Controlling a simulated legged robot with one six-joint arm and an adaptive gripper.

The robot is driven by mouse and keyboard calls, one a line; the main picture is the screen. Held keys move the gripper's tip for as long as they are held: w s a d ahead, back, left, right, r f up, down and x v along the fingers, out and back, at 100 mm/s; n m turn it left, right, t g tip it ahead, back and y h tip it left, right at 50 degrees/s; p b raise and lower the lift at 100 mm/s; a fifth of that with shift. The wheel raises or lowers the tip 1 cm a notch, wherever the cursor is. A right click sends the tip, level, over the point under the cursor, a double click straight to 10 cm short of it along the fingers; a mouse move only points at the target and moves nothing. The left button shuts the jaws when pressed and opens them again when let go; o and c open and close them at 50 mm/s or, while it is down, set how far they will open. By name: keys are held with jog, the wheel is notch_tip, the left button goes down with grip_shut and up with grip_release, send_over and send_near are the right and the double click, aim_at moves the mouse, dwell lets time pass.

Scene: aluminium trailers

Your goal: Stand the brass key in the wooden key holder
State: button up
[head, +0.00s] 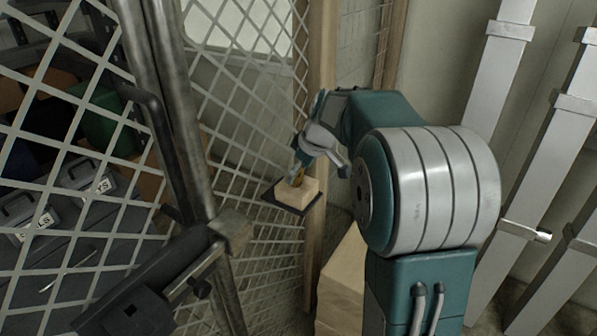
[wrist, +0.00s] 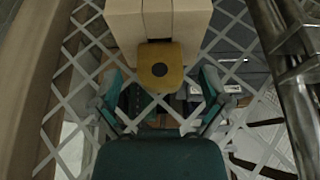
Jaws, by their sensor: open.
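The wooden key holder (head: 299,194) is a pale block on a small dark plate (head: 276,201) by the mesh fence. In the wrist view the holder (wrist: 124,22) is at the top, with a slot-like band down its middle. The brass key (wrist: 160,55) shows its rounded, holed head at the holder's edge, in line with that band; its shaft is hidden. In the head view the key (head: 299,181) is a small brass patch at the block's top. My gripper (wrist: 161,80) is open, its fingers apart on either side of the key's head, with visible gaps.
A mesh fence (head: 236,155) with a metal post (head: 168,100) stands left of the holder, and a wooden post (head: 321,110) beside it. Grey cases (head: 88,175) are behind the mesh. Metal beams (head: 497,90) lean at the right.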

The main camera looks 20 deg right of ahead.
jog(key=v, duration=1.2)
jog(key=shift+w, duration=0.1)
jog(key=s+a+f+m+h, duration=0.1)
jog(key=s+a+f+m, duration=0.1)
jog(key=s, duration=0.6)
jog(key=s+a+f+m+t, duration=0.1)
jog(key=s+a+f+m, duration=0.1)
jog(key=s+a, duration=0.5)
jog(key=s+a+f+m+h, duration=0.1)
jog(key=s+a+f, duration=0.3)
jog(key=s, duration=0.6)
jog(key=shift+a+f+m+t+h, duration=0.3)
jog(key=shift+a+m+t, duration=0.15)
jog(key=shift+m, duration=0.45)
jog(key=shift+w, duration=0.1)
